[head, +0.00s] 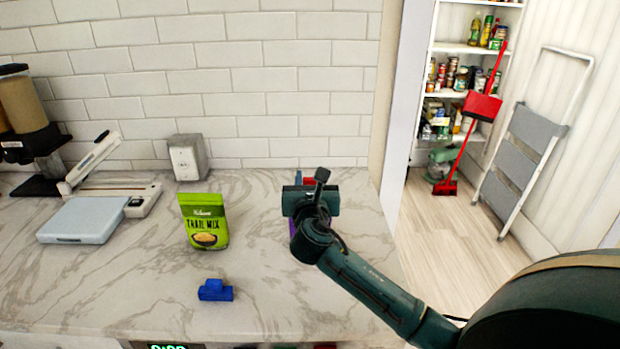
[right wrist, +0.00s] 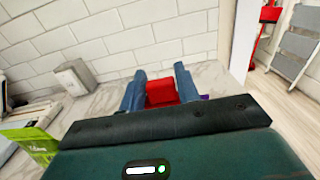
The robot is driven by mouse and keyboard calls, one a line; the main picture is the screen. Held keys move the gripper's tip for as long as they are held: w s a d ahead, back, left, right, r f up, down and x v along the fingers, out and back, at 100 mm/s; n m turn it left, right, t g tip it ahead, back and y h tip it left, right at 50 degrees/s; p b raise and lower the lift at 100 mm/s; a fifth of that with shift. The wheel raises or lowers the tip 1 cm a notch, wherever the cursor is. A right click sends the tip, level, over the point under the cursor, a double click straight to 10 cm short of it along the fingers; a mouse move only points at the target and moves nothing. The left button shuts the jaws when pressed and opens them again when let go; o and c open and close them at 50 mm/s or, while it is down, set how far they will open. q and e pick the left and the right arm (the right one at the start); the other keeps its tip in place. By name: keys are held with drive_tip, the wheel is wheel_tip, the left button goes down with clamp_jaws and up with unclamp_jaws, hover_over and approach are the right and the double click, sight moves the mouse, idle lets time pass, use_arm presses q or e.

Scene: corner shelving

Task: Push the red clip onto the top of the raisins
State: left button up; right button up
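The red clip (right wrist: 161,92) sits between the two blue-grey fingers of my right gripper (right wrist: 160,84) in the right wrist view, with a finger against each side. In the head view a bit of the red clip (head: 309,181) shows just beyond the right gripper (head: 310,190), which is over the right part of the counter. A purple item (head: 293,228), likely the raisins bag, is mostly hidden behind the gripper. A sliver of purple (right wrist: 205,97) also shows beside the right finger. I cannot tell whether the clip touches it. My left gripper is not in view.
A green trail mix bag (head: 205,222) stands left of the gripper, with a blue clip (head: 215,290) in front of it. A white box (head: 187,158), a scale (head: 82,219) and a sealer (head: 140,197) are further left. The tiled wall is behind.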

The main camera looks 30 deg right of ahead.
drive_tip(key=o, duration=0.4)
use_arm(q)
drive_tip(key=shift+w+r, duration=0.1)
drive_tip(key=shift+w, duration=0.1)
use_arm(e)
drive_tip(key=shift+o, duration=0.2)
drive_tip(key=shift+v, duration=1)
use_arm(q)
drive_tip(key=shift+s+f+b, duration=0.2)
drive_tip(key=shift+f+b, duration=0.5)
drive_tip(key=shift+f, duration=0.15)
use_arm(e)
drive_tip(key=v, duration=1.1)
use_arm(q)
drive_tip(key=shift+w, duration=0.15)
use_arm(e)
drive_tip(key=shift+s, duration=0.1)
